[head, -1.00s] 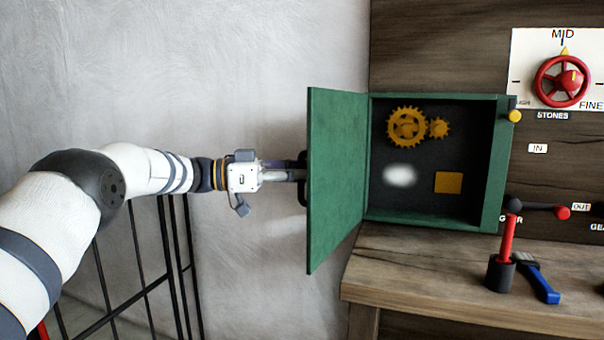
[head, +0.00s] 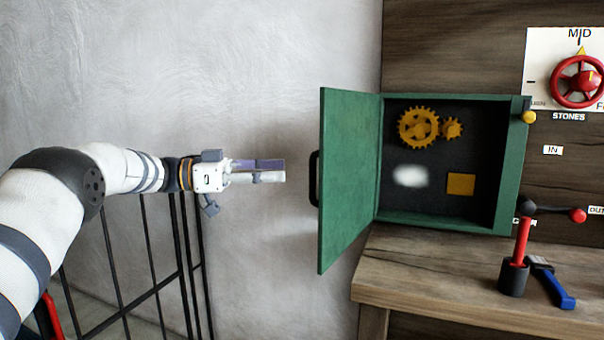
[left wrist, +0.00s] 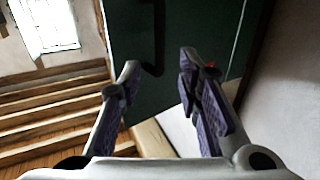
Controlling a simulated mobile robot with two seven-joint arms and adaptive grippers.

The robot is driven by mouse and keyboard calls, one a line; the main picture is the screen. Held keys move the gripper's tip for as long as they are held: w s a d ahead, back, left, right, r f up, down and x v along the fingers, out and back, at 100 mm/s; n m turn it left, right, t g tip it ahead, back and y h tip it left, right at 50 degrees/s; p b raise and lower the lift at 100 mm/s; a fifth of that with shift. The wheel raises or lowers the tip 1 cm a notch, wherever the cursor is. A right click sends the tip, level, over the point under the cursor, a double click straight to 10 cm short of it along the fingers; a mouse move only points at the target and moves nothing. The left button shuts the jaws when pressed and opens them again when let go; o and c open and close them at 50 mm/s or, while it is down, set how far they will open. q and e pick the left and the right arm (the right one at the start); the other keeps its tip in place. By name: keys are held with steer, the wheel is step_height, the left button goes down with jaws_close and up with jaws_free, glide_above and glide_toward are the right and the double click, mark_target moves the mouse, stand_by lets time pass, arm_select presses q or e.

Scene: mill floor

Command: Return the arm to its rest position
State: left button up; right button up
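My left arm comes in from the left in the head view. Its gripper (head: 272,170) is apart from the green cabinet door (head: 347,180), to the left of the black door handle (head: 314,178). In the left wrist view the two fingers (left wrist: 158,75) stand apart with nothing between them. The door (left wrist: 185,25) and its handle (left wrist: 156,40) lie beyond the fingertips. The door stands swung open to the left. My right gripper is not in view.
The open cabinet (head: 512,160) holds yellow gears (head: 418,128), a yellow square (head: 461,184) and a white patch. A wooden bench (head: 420,275) bears a red-handled lever (head: 521,240) and a blue-handled brush (head: 553,285). A black railing (head: 150,260) stands below my left arm.

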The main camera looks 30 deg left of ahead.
arm_select(q)
steer(key=shift+v, duration=1.85)
